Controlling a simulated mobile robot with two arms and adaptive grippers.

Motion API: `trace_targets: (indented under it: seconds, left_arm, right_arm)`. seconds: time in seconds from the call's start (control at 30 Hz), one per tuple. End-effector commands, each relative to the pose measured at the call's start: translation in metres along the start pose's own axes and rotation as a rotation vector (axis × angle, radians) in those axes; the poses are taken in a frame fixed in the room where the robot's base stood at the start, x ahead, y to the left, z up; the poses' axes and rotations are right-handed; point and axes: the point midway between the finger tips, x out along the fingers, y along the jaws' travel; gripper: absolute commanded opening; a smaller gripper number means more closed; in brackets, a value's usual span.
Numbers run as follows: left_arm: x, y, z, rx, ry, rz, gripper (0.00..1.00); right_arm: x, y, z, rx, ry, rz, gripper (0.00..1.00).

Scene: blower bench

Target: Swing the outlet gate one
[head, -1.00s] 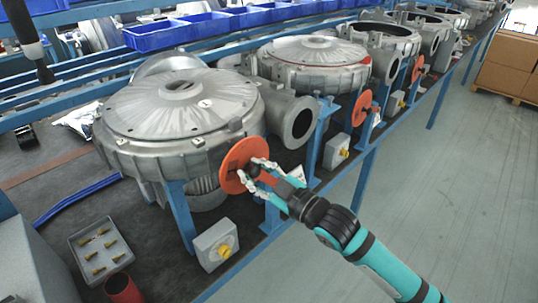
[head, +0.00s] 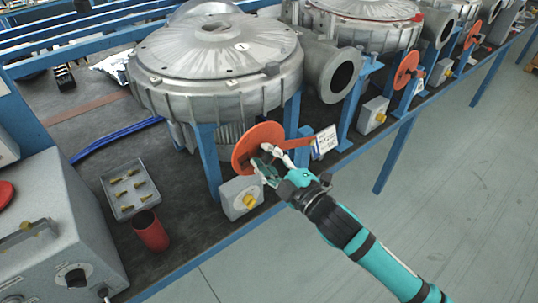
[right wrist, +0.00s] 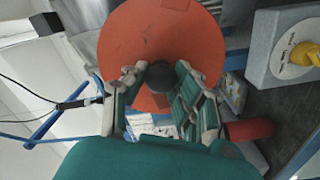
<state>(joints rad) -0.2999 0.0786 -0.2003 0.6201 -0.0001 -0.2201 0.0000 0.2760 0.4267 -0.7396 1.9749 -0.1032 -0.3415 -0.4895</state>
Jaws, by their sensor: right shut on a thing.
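The nearest outlet gate is a round orange disc (head: 252,140) on a red arm (head: 298,143), low in front of the nearest grey blower (head: 210,75). The disc is apart from the blower's round open outlet (head: 345,75), down and left of it. My right gripper (head: 267,170) is at the disc's front face. In the right wrist view the disc (right wrist: 125,50) fills the upper middle, and its dark knob (right wrist: 157,77) sits between my fingers, which are shut on it. My left gripper does not show.
Below the disc is a grey switch box (head: 232,205) with a yellow knob. A tray (head: 118,207) of brass pieces, a red cup (head: 150,232) and a grey control box (head: 60,230) stand to the left. More blowers line the bench behind. The floor (head: 420,220) at right is clear.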

Motion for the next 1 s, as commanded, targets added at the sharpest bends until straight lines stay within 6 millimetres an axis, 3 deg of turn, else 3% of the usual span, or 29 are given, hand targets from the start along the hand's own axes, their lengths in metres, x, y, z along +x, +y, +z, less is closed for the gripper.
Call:
trace_targets:
  seconds: [0.33,0.37,0.53,0.83,1.0]
  left_arm:
    - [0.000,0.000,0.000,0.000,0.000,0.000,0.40]
    - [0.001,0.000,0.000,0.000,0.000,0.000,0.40]
    - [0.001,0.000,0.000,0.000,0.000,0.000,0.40]
    - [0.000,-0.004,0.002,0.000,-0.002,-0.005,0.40]
    - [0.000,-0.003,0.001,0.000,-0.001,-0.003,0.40]
  right_arm:
    - [-0.001,-0.006,0.002,-0.004,-0.006,-0.011,0.00]
    - [-0.001,-0.006,0.002,-0.004,-0.006,-0.012,0.30]
    - [-0.001,-0.006,0.002,-0.003,-0.006,-0.011,0.52]
    - [-0.002,-0.004,0.002,-0.002,-0.004,-0.007,0.53]
    - [-0.020,-0.004,0.002,-0.003,-0.005,-0.008,0.53]
